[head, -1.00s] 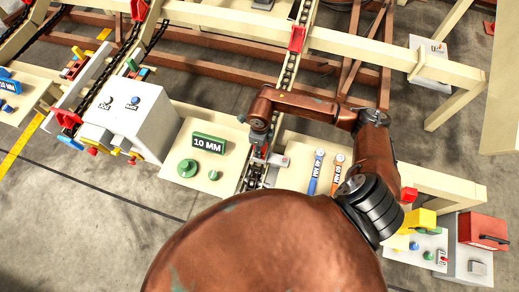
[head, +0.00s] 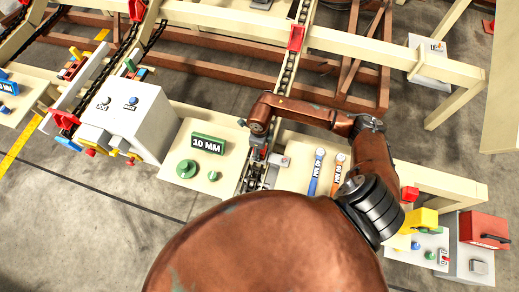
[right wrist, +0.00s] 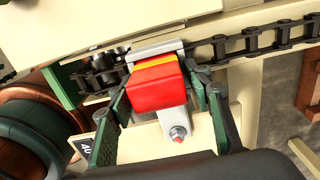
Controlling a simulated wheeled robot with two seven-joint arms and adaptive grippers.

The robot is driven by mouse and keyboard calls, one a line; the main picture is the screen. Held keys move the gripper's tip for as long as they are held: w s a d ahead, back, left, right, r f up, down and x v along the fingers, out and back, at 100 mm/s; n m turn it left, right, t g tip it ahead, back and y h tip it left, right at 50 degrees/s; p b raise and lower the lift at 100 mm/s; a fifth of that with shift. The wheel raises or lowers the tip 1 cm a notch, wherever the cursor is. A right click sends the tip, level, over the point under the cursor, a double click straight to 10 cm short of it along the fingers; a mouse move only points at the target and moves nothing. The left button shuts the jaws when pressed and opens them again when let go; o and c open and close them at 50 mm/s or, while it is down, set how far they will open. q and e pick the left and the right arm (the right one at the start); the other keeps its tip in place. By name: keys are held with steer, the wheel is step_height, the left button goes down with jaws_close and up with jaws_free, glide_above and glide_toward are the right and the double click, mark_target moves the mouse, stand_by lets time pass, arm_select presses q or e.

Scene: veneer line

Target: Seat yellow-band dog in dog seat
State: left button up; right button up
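The yellow-band dog (right wrist: 154,86) is a red block with a yellow stripe along its far top edge, seen in the right wrist view. My right gripper (right wrist: 163,92) has its green fingers against both sides of the dog and is shut on it. A grey metal plate (right wrist: 155,50) lies just beyond the dog, beside the chain; I cannot tell whether they touch. A grey bracket with a bolt (right wrist: 176,130) is below the dog. In the head view my right gripper (head: 257,158) is over the chain line, its fingertips small and partly hidden. My left gripper is not in view.
The dark chain (right wrist: 265,40) runs beside the dog. In the head view, a green 10 MM block (head: 208,144) is left of my gripper, and blue (head: 315,172) and orange (head: 338,175) wrenches lie right. A grey control box (head: 128,115) stands farther left.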

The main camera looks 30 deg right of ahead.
steer(key=shift+o, duration=0.5)
steer(key=shift+r, duration=0.25)
step_height(320, 180, up, 12)
steer(key=shift+f+p, duration=0.1)
steer(key=shift+p, duration=0.85)
